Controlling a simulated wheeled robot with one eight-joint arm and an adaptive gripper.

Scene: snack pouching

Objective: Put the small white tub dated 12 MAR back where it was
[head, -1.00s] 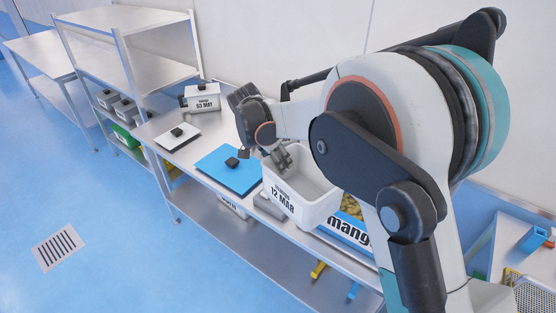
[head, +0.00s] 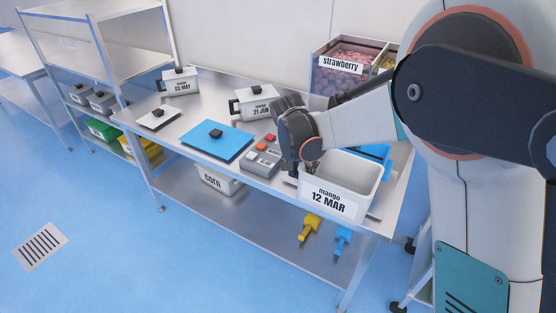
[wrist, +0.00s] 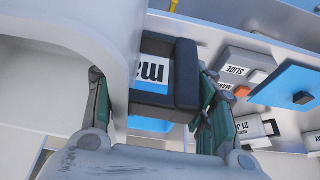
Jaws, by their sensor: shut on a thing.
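The white tub labelled mango 12 MAR (head: 335,203) is at the right end of the steel table, overlapping its front edge in the head view. It is open on top and roughly upright. I cannot tell whether it touches the table. My gripper (head: 308,166) is at the tub's left side. In the wrist view my gripper (wrist: 155,118) is shut on the tub's dark handle (wrist: 188,75), and the white tub wall (wrist: 60,30) fills the upper left.
The steel table (head: 188,115) holds a blue board (head: 215,143), a grey device with buttons (head: 262,158), a white tub dated 21 JUN (head: 257,103) and one dated 03 MAY (head: 180,80). A strawberry crate (head: 340,65) stands behind. A corn tub (head: 213,180) is on the lower shelf.

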